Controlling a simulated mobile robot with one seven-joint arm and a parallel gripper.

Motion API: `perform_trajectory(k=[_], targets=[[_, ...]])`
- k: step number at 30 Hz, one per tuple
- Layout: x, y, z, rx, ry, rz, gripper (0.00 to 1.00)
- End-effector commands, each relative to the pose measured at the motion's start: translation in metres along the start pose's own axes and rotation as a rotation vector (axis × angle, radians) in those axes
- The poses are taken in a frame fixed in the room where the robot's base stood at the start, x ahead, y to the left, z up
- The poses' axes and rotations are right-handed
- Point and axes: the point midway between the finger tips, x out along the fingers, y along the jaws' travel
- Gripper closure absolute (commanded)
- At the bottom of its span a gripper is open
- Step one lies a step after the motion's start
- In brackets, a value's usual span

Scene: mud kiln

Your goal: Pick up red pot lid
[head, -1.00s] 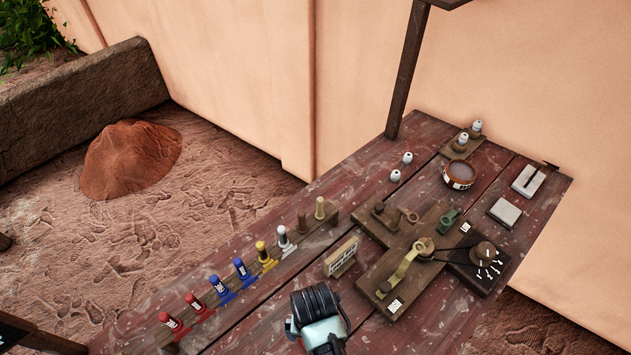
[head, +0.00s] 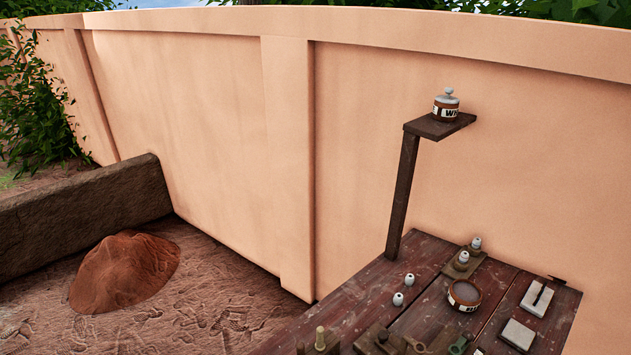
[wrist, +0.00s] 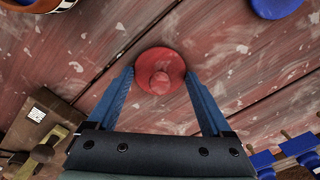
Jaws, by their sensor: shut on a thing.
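The red pot lid (wrist: 160,70), a round disc with a small knob, sits between the two blue fingers of my gripper (wrist: 160,82) in the wrist view. My gripper is shut on the lid, with a finger on each side. The worn red-brown table planks (wrist: 225,40) show behind it. I cannot tell how far the lid is above them. The head view shows neither my gripper nor the red lid.
In the wrist view, a wooden block (wrist: 38,118) is at left, a blue round thing (wrist: 276,7) at top right and blue pieces (wrist: 300,145) at lower right. The head view shows a lidded pot (head: 446,107) on a raised shelf and an open pot (head: 464,296) on the table.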

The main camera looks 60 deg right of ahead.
Motion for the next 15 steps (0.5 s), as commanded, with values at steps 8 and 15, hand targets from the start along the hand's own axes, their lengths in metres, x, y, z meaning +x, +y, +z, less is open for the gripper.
perform_trajectory(k=[8,15], targets=[[0.000,0.000,0.000,0.000,0.000,0.000,0.69],[-0.013,-0.001,-0.001,0.000,0.003,-0.001,0.69]])
